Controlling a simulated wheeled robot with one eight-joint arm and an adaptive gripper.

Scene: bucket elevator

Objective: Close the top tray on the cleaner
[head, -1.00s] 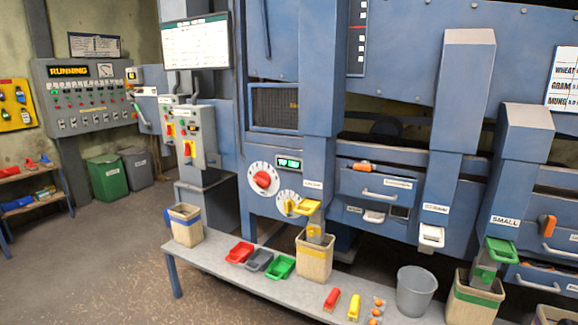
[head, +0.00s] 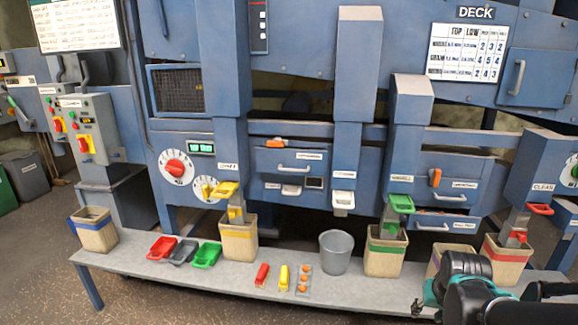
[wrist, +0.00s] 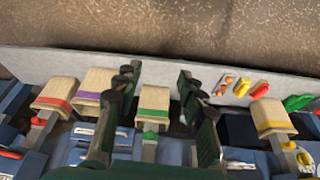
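The blue cleaner (head: 345,135) fills the back of the head view. Its upper left tray (head: 270,162) has a pale bar handle (head: 293,169) and seems to stand a little proud of the frame, with a horizontal orange latch (head: 275,143) above it. Another tray (head: 462,197) with a pale handle sits to the right, beside an upright orange latch (head: 435,178). Which is the top tray I cannot read from the labels. My gripper is at the lower right of the head view, partly cut off, well apart from the trays. In the wrist view my gripper (wrist: 158,88) is open and empty, fingers spread.
A low grey bench (head: 190,284) runs before the cleaner. It carries several bins, a grey bucket (head: 335,252), coloured scoops (head: 206,255) and small red and yellow items (head: 284,277). A green chute (head: 400,205) and a red chute (head: 540,209) stick out. Floor is clear at lower left.

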